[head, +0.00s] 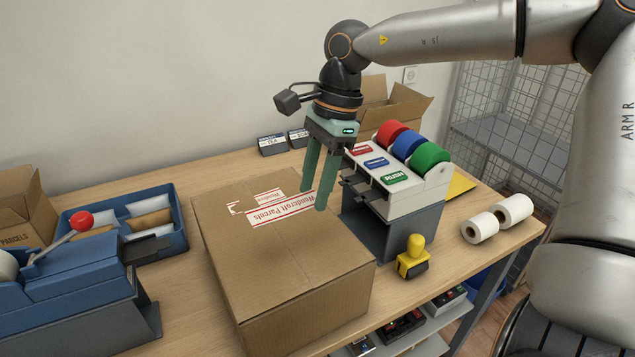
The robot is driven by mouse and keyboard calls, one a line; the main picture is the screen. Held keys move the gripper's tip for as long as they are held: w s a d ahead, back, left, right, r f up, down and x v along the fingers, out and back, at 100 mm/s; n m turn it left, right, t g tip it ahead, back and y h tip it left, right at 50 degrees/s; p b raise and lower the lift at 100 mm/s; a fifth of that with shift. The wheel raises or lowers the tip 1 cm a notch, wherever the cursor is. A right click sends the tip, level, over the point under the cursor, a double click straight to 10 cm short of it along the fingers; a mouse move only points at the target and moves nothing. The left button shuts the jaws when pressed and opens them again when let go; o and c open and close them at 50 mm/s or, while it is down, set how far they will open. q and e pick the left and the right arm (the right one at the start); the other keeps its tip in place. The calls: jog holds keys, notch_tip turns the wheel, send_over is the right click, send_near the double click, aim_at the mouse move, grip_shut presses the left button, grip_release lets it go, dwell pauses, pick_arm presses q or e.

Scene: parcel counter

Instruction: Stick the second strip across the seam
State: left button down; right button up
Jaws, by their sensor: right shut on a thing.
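A large closed brown cardboard box (240,255) stands on the counter in the middle. A white strip with red edges and red print, "Woodcroft Parcels" (280,208), shows over its top, its right end at my right gripper's fingertips. My right gripper (314,198) has green fingers, points down over the box's far right part and is shut on this strip. Another printed strip (262,197) shows just behind it on the box top, partly covered. I cannot tell whether the held strip touches the cardboard. The seam is hard to make out. My left gripper is out of view.
A label dispenser (398,205) with red, blue and green rolls stands close right of the box. A yellow-handled stamp (412,258) and white rolls (480,228) are further right. A blue lever device (70,285) and blue tray (180,240) are left.

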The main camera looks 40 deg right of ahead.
jog(key=shift+f+b, duration=3.2)
jog(key=shift+f, duration=1.05)
jog(key=o, duration=0.9)
jog(key=shift+c, duration=0.2)
jog(key=shift+r, duration=0.15)
jog(key=shift+p+v, duration=2.1)
jog(key=shift+v, duration=0.6)
